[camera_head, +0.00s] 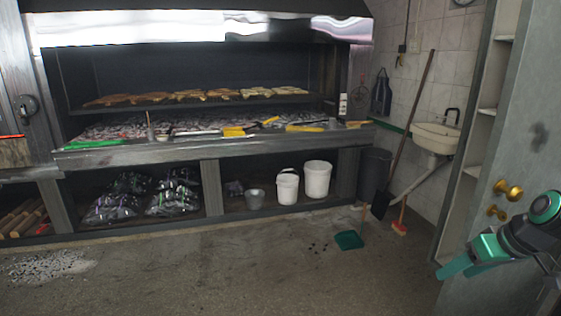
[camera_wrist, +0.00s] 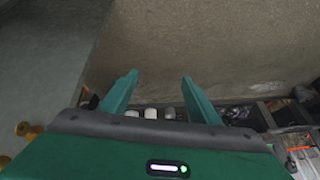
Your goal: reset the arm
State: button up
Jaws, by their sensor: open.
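My gripper (camera_head: 456,268) is at the lower right of the head view, in front of the grey door, with its green fingers pointing left. In the wrist view my gripper (camera_wrist: 158,88) shows its two green fingers spread apart with nothing between them. My arm, dark with green parts, enters the head view from the right edge. No object is held.
A grey door (camera_head: 530,120) with brass knobs (camera_head: 508,190) stands close behind my gripper. A long grill counter (camera_head: 180,150) spans the back. A green dustpan (camera_head: 349,240) and a red brush (camera_head: 400,228) are on the floor. The middle floor (camera_head: 230,265) is mostly clear.

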jog(key=s+a+r+m+g, duration=0.1)
jog(key=s+a+m+g, duration=0.1)
jog(key=s, duration=0.7)
jog(key=s+a+r+m+g+h, duration=0.1)
jog(key=s+m, duration=0.4)
jog(key=s, duration=0.5)
jog(key=a+r+g, duration=0.1)
jog(key=g, duration=0.1)
jog(key=shift+a+g+h, duration=0.3)
jog(key=shift+a, duration=0.1)
jog(key=shift+w, duration=0.1)
jog(key=shift+w+f, duration=0.25)
jog(key=shift+w, duration=0.35)
